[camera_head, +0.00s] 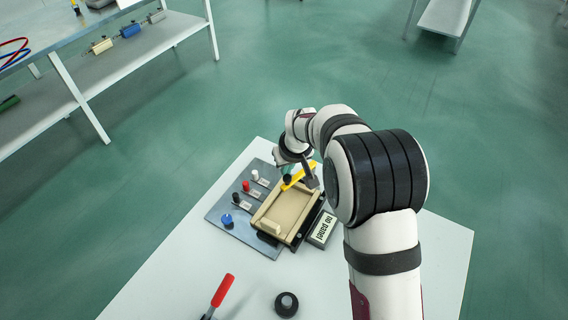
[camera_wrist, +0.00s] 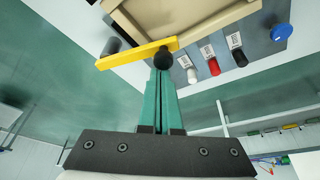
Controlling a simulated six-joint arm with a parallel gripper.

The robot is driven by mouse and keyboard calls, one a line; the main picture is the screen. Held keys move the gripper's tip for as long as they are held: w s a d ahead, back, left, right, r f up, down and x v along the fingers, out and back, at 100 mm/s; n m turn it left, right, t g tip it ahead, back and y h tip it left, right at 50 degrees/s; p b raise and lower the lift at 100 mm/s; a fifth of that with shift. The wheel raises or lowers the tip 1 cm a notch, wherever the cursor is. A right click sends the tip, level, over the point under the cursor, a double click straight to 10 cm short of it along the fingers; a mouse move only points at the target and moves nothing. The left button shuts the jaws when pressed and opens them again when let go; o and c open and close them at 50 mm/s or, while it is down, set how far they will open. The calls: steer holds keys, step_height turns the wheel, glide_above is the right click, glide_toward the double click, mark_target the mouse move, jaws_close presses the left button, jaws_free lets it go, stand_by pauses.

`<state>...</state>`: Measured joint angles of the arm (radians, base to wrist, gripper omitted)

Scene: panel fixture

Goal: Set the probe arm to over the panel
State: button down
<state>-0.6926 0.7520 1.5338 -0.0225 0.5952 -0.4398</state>
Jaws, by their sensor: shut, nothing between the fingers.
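The probe arm (camera_head: 298,178) is a yellow bar at the back edge of the tan panel fixture (camera_head: 262,215). In the wrist view the probe arm (camera_wrist: 130,56) runs along the outside of the fixture's edge (camera_wrist: 190,20), not across its middle. A black knob (camera_wrist: 163,59) is at one end and a dark post (camera_wrist: 112,47) near the other. My gripper (camera_wrist: 160,74) has its teal fingers shut and empty, with the tips close by the black knob; I cannot tell if they touch. In the head view my gripper (camera_head: 288,170) is largely hidden by my wrist.
White, red (camera_head: 246,186) and black knobs with labels and a blue knob (camera_head: 227,219) line the grey plate's left side. A small sign (camera_head: 322,228), apparently reading "no panel", stands at right. A red-handled lever (camera_head: 222,290) and black round knob (camera_head: 286,304) are in front.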

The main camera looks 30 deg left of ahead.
steer(key=shift+s+d, duration=0.25)
steer(key=shift+d, duration=0.7)
steer(key=a, duration=0.1)
steer(key=w+a, duration=0.2)
steer(key=shift+a+r, duration=0.35)
steer(key=shift+a, duration=0.05)
steer(key=w+d+v, duration=0.1)
steer(key=v, duration=0.8)
steer(key=s+d+r+m+h, duration=0.1)
steer(key=s+d+r+m, duration=0.2)
steer(key=d, duration=0.5)
steer(key=s+d+r+m, duration=0.3)
steer(key=s+d, duration=0.1)
steer(key=d, duration=0.5)
steer(key=s+d+f+m+g, duration=0.1)
steer(key=s+d+m, duration=0.3)
steer(key=s, duration=0.6)
steer(key=s+d+f+m+g, duration=0.1)
steer(key=s+d+m, duration=0.4)
steer(key=s+d, duration=0.4)
steer(key=shift+s+d+m+g, duration=0.2)
steer(key=shift+s+m+g, duration=0.15)
steer(key=shift+s, duration=0.6)
